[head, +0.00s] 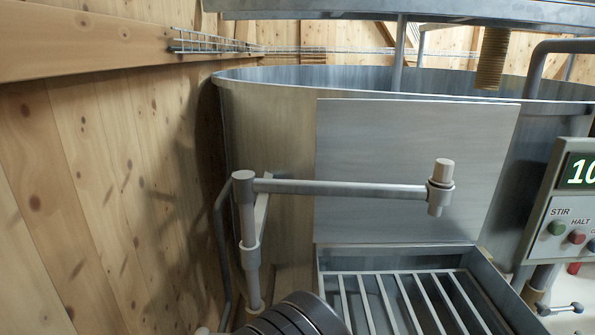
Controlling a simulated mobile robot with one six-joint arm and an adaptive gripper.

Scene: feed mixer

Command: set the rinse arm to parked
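The rinse arm (340,188) is a grey horizontal pipe on an upright post (250,240) at the left of the mixer. It reaches right across the front of a flat metal panel on the tub. Its free end carries a short vertical nozzle piece with a pale knob (441,185) on top. This end hangs above the back part of a slatted metal tray (400,300). No parked mark or rest is clearly visible. My gripper's fingers are not in view; a dark, ribbed rounded part at the bottom edge seems to be mine.
The large round mixer tub (260,130) fills the back. A control panel (572,215) with a display and coloured buttons marked STIR and HALT stands at the right. A wooden wall (90,190) closes the left side. A small tap-like handle (560,308) sits at lower right.

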